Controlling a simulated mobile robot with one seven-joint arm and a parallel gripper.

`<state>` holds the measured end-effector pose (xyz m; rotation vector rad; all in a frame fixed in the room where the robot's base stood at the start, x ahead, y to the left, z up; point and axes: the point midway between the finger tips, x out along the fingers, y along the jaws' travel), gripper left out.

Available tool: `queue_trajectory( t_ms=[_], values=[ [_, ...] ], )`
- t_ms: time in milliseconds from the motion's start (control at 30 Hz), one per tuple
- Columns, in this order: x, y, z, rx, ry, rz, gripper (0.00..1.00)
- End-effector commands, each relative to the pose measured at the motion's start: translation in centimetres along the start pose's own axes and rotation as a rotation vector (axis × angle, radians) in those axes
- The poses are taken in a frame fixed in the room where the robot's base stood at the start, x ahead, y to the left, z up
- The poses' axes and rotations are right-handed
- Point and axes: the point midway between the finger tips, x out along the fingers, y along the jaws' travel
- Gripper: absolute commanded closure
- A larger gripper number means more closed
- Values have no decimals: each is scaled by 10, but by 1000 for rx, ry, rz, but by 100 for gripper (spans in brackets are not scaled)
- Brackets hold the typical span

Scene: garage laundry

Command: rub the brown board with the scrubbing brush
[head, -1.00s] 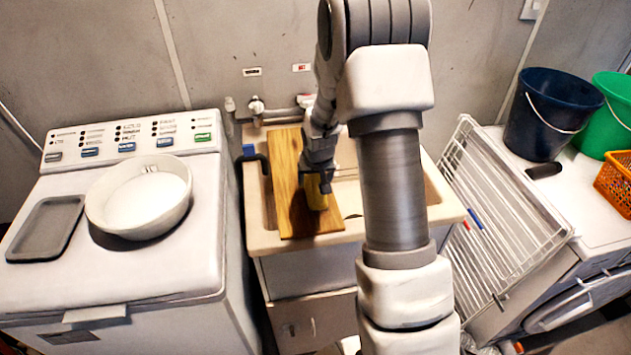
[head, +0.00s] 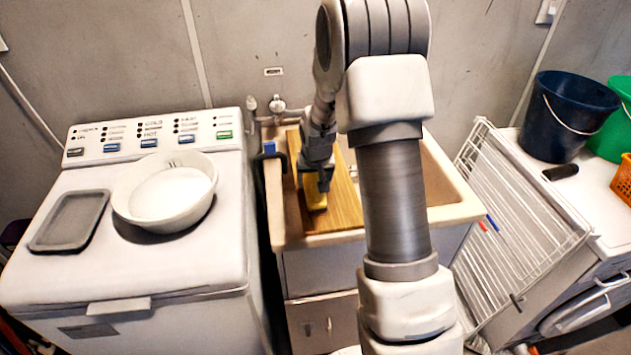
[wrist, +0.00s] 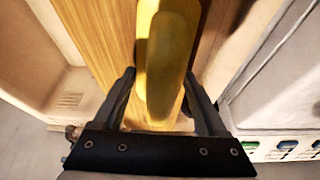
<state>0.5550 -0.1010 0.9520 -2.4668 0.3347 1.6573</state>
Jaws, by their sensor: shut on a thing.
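The brown board (head: 345,207) is a long wooden plank lying across the sink, running from the back to the front edge. The scrubbing brush (head: 314,197) is yellow and is over the left part of the board. My gripper (head: 318,177) is shut on the brush. In the wrist view the brush (wrist: 168,60) sits between the two fingers of my gripper (wrist: 160,80), near one long edge of the board (wrist: 105,40). The brush's underside is hidden, so I cannot tell whether it touches the board.
The sink (head: 445,190) has open basin room right of the board. A washing machine (head: 180,260) with a white bowl (head: 165,195) and a grey tray (head: 68,222) stands left. A wire rack (head: 520,225) leans right, by a dark blue bucket (head: 560,115).

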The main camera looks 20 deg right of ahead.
Motion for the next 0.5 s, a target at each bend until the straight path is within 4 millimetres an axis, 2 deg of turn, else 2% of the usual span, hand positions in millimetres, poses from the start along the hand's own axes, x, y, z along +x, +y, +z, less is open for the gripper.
queue_trajectory(
  t_ms=[67,133,200,500],
  values=[
    [1,-1,0,0,-1,0,77],
    [-6,-2,-4,0,-1,0,77],
    [-25,-2,-13,0,5,-1,77],
    [-46,-4,-24,-1,1,-1,77]
  ],
)
